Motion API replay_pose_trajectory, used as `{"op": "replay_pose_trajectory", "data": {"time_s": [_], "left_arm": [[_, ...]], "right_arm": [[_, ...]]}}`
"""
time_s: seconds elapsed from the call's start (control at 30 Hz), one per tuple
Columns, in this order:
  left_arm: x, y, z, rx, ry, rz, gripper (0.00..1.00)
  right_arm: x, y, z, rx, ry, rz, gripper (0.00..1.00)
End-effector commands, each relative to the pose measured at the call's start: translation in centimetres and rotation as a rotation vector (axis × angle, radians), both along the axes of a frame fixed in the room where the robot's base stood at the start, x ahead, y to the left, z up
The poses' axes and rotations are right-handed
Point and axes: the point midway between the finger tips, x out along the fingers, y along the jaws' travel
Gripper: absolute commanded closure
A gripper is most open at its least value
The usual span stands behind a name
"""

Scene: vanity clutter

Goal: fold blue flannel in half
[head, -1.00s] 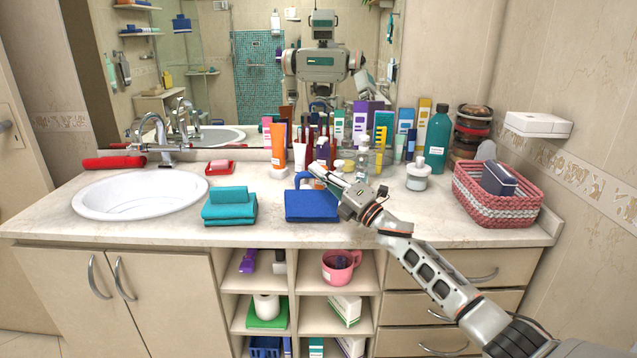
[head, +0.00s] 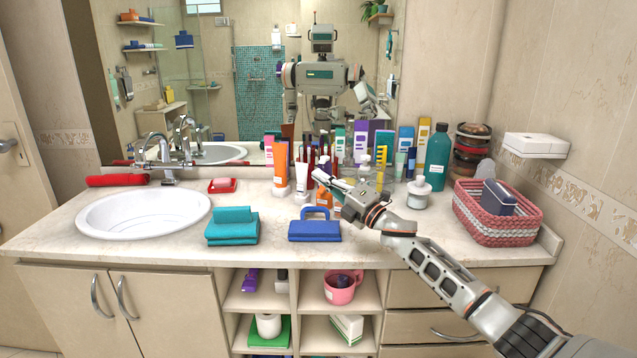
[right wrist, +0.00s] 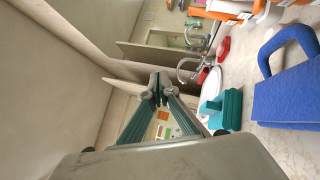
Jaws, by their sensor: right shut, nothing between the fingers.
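The blue flannel (head: 314,231) lies on the counter in front of the bottles, as a low, flat bundle with a raised blue loop at its back edge. In the right wrist view the flannel (right wrist: 288,98) and its loop show at the right, apart from the fingers. My right gripper (head: 319,176) is above and behind the flannel, its fingers shut and empty. In the right wrist view the fingertips (right wrist: 158,92) meet. My left gripper is not in view.
A folded teal cloth (head: 232,232) lies left of the flannel, with the sink (head: 145,213) beyond it. Bottles and tubes, including an orange tube (head: 280,163), crowd the back. A pink basket (head: 495,215) stands at right. The counter's front strip is clear.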

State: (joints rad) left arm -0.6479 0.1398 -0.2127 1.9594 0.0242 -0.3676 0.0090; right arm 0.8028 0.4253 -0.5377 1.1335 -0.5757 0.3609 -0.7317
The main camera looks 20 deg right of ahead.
Motion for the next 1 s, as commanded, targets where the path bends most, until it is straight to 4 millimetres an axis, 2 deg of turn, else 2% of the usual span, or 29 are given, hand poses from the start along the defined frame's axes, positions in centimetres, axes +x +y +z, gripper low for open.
{"op": "replay_pose_trajectory", "data": {"time_s": [0.03, 0.2, 0.43, 0.67, 1.0], "left_arm": [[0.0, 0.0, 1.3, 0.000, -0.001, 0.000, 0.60], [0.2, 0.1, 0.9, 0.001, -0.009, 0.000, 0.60], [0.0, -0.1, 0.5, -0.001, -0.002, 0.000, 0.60], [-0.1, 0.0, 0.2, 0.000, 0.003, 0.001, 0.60], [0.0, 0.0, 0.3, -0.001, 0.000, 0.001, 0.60]], "right_arm": [[0.1, -0.4, 1.6, -0.001, -0.001, -0.001, 1.00], [-0.2, -3.5, 3.6, -0.005, -0.003, -0.004, 1.00], [-0.4, -6.3, 6.4, -0.003, -0.002, -0.002, 1.00], [-0.5, -7.5, 7.5, -0.001, 0.000, -0.001, 1.00], [-0.6, -7.5, 7.6, 0.000, 0.000, 0.000, 1.00]]}}
